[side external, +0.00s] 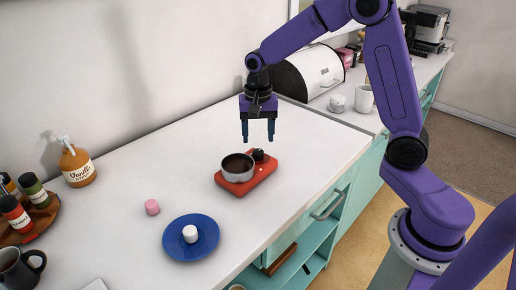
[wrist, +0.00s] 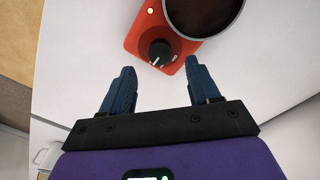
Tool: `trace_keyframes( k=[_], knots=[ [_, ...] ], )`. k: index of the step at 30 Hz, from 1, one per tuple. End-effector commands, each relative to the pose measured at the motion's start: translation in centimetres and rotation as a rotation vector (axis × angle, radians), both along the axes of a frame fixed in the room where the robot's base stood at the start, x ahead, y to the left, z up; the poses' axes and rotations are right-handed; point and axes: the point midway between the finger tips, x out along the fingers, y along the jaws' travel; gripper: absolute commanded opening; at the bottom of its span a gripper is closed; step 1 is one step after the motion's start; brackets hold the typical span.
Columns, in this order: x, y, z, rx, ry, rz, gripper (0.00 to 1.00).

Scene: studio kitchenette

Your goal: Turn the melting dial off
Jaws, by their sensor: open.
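A red melting warmer (side external: 262,182) sits on the white counter with a pot of dark contents (side external: 237,166) on it. Its black dial (side external: 258,155) is at the end nearest my gripper. In the wrist view the dial (wrist: 159,52) shows a white pointer mark, on the red body (wrist: 134,40) next to the pot (wrist: 204,14). Small lights show on the red body near the dial. My gripper (side external: 258,140) is open and empty, pointing down above the counter behind the dial. In the wrist view its two fingertips (wrist: 160,75) are apart, and the dial lies beyond the gap between them.
A blue plate (side external: 176,250) with a white marshmallow-like piece (side external: 190,233) and a pink piece (side external: 152,207) are on the counter. A syrup bottle (side external: 77,166) and a tray of bottles (side external: 46,226) stand at left. A bread box (side external: 310,72) is behind.

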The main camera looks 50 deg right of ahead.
Motion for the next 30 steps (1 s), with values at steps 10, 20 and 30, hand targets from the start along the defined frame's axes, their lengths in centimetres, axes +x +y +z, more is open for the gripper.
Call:
trace_keyframes(
  k=[10,20,30],
  knots=[
    [0.0,0.0,-4.7,-0.001,0.002,0.001,0.61],
    [0.0,0.0,-5.4,0.0,0.0,0.0,0.61],
    [0.0,0.0,-5.4,0.0,0.0,0.001,0.05]
  ],
)
